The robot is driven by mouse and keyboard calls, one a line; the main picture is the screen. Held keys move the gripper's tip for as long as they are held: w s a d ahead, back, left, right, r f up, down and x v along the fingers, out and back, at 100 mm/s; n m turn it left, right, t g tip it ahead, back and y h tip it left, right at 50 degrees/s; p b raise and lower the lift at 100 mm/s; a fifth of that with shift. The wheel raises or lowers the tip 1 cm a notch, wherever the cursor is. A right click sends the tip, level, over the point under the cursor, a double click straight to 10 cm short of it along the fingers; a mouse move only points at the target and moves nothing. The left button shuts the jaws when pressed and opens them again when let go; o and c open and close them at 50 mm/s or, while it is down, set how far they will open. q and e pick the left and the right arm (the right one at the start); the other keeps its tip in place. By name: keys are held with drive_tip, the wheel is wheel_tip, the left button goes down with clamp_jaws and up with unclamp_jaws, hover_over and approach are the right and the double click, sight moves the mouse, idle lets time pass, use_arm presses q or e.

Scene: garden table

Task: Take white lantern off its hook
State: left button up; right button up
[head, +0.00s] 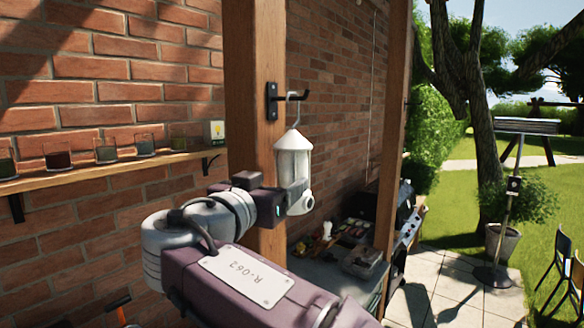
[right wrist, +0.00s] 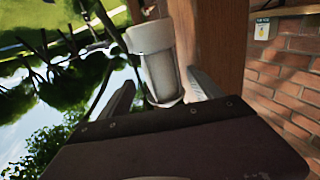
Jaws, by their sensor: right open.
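The white lantern (head: 293,163) hangs upright by its wire loop from the dark metal hook (head: 277,98) on the wooden post (head: 256,60). It has a cone-shaped top, a clear-looking body and a white base. My right gripper (head: 287,196) is at the lantern's lower body in the head view, its fingers mostly hidden. In the right wrist view the lantern (right wrist: 152,45) stands between the two open fingers of my right gripper (right wrist: 160,80), one on each side. I cannot tell whether either finger touches it. My left gripper is not in view.
A wall shelf (head: 110,167) with several glass jars is at the left. Below and behind the lantern is a worktop (head: 325,275) with small items. A second post (head: 397,120) stands to the right. Open paving and lawn lie farther right.

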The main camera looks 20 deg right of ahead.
sight(286, 179)
drive_tip(key=p+x, duration=0.3)
drive_tip(key=shift+d+r, duration=0.25)
drive_tip(key=shift+r, duration=0.05)
drive_tip(key=shift+w+d+f+p, duration=0.2)
drive_tip(key=shift+w+d+p, duration=0.15)
drive_tip(key=shift+w, duration=0.15)
drive_tip(key=shift+w+d+f+p, duration=0.15)
drive_tip(key=shift+w+d+p, duration=0.15)
drive_tip(key=shift+w, duration=0.2)
drive_tip(key=shift+w+f, duration=0.1)
drive_tip(key=shift+f, duration=0.05)
drive_tip(key=shift+a, duration=0.1)
drive_tip(key=shift+c, duration=0.5)
drive_tip(key=c, duration=0.6)
clamp_jaws()
